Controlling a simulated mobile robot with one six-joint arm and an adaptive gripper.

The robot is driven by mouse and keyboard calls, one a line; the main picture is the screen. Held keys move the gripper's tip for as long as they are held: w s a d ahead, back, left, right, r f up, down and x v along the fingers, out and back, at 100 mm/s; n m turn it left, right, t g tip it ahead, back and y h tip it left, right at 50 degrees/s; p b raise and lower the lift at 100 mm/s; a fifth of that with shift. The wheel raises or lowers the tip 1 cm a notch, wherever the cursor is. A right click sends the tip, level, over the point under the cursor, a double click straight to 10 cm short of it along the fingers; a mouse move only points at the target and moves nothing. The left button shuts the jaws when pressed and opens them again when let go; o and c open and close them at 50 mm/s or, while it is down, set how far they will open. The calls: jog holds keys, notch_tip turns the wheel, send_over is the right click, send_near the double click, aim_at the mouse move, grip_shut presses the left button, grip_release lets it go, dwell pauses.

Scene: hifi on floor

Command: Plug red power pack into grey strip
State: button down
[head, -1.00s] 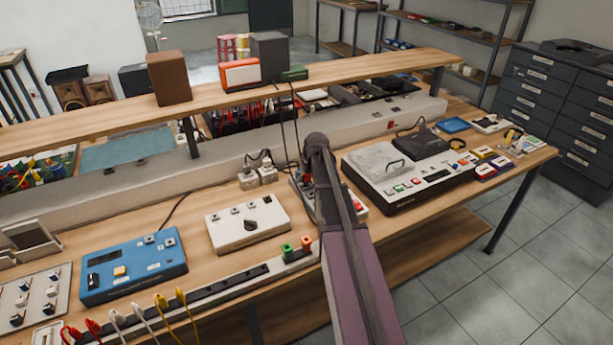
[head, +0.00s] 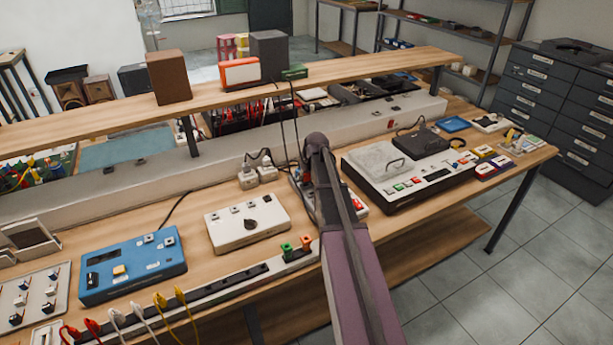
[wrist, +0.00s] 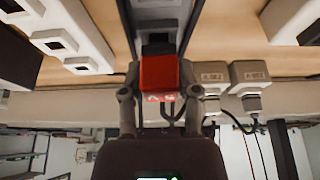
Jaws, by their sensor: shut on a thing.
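The red power pack (wrist: 158,74) shows in the wrist view, held between the two fingers of my gripper (wrist: 159,92). My gripper is shut on it. A grey strip (wrist: 155,20) with dark edges runs from the top of the wrist view toward the pack. The pack overlaps the strip's near-gripper end in the picture; I cannot tell whether they touch. In the head view, my arm hides the gripper, the pack and most of the strip.
Two grey plugs (wrist: 214,76) with cables stand close beside the pack. A white unit with square sockets (wrist: 62,36) lies on the other side. In the head view, a white knob box (head: 248,222) and a large white console (head: 410,170) flank my arm.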

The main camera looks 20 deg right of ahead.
jog(key=shift+f+b, duration=0.8)
jog(key=shift+f, duration=0.05)
dwell(3.1)
jog(key=shift+c, duration=1.3)
grip_release()
jog(key=shift+r, duration=0.1)
jog(key=shift+r+p, duration=2.95)
jog(key=shift+p, duration=0.1)
